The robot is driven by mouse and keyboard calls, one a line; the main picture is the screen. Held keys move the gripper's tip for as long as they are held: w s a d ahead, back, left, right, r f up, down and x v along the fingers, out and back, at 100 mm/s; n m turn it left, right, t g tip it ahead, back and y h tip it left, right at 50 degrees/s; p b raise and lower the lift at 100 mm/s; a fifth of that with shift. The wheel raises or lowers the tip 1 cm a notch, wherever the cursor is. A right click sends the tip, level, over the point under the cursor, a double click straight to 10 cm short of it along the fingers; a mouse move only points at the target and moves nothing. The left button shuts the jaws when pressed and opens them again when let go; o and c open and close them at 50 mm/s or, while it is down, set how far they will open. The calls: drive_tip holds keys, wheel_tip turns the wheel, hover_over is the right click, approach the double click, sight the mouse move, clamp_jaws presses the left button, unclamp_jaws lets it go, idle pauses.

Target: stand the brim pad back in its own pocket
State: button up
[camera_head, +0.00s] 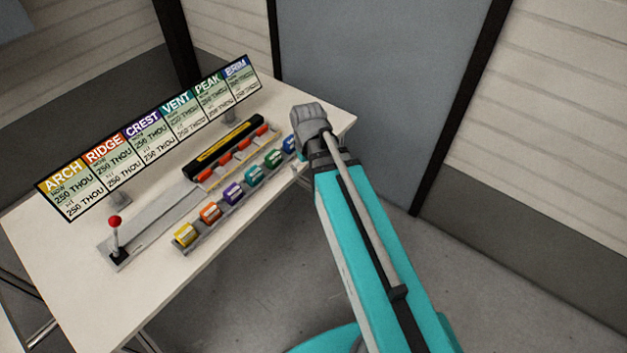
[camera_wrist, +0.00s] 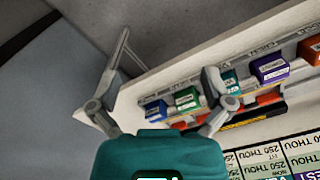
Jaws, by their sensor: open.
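The blue brim pad (camera_wrist: 155,109) shows in the wrist view at the left end of a row of coloured pads, between my gripper's spread fingers as seen there. In the head view its blue end (camera_head: 290,143) peeks out left of my arm, partly hidden. My gripper (camera_wrist: 168,58) is open with nothing held; the pad looks apart from it. Whether the pad sits in a pocket or is tilted, I cannot tell. The BRIM panel (camera_head: 237,71) is at the right end of the sign board. The pocket itself is not clearly visible.
The green (camera_head: 273,157), teal (camera_head: 254,174), purple (camera_head: 232,193), orange (camera_head: 210,213) and yellow (camera_head: 186,234) pads line the front of the white table (camera_head: 60,262). Behind them are a black-and-yellow bar (camera_head: 222,150) and a red-knobbed lever (camera_head: 116,236).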

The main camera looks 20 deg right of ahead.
drive_tip(key=shift+m, duration=0.6)
drive_tip(key=s, duration=0.4)
drive_tip(key=shift+s, duration=0.25)
idle(0.4)
